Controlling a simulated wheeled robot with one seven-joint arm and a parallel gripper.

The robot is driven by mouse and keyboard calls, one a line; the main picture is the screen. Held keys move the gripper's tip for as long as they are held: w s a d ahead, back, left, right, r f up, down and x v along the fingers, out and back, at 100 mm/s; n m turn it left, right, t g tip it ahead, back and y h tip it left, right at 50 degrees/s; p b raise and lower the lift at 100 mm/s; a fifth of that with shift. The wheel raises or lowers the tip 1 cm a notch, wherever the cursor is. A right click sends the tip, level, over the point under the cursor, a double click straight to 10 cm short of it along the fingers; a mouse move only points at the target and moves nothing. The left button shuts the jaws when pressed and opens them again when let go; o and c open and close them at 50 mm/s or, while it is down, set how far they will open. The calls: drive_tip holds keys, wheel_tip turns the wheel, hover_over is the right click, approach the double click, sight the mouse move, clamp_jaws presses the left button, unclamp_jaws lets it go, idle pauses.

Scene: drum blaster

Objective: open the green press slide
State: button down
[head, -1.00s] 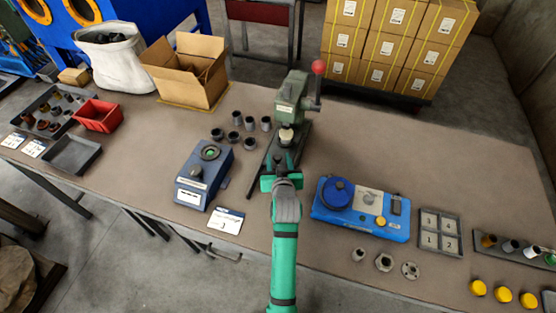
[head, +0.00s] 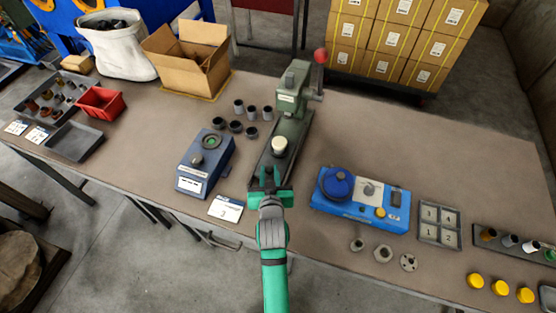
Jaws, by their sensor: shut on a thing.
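The green press (head: 294,97) stands on the brown table with a red ball on its lever at the right. Its slide (head: 265,172) lies on a dark base that runs from the press toward me. A pale round piece (head: 280,146) sits on the slide, out in front of the press head. My gripper (head: 269,181) is shut on the near end of the slide, where its fingers meet a dark part. My green and grey arm comes in from below and hides the slide's nearest end.
A blue-grey box with a dial (head: 206,162) is close on the left, with several dark cups behind it. A bright blue device (head: 362,198) is close on the right. Small metal parts (head: 383,253) lie near the front edge. An open cardboard box (head: 187,60) stands at back left.

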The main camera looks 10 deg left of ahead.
drive_tip(key=shift+s+a, duration=0.2)
drive_tip(key=shift+s, duration=0.4)
drive_tip(key=shift+s+a, duration=0.15)
drive_tip(key=shift+s, duration=0.45)
drive_tip(key=c, duration=1.5)
unclamp_jaws()
drive_tip(key=v, duration=1)
drive_tip(key=shift+s+d+r, duration=0.1)
drive_tip(key=shift+s+r, duration=0.1)
drive_tip(key=shift+s, duration=0.15)
drive_tip(key=shift+f, duration=0.1)
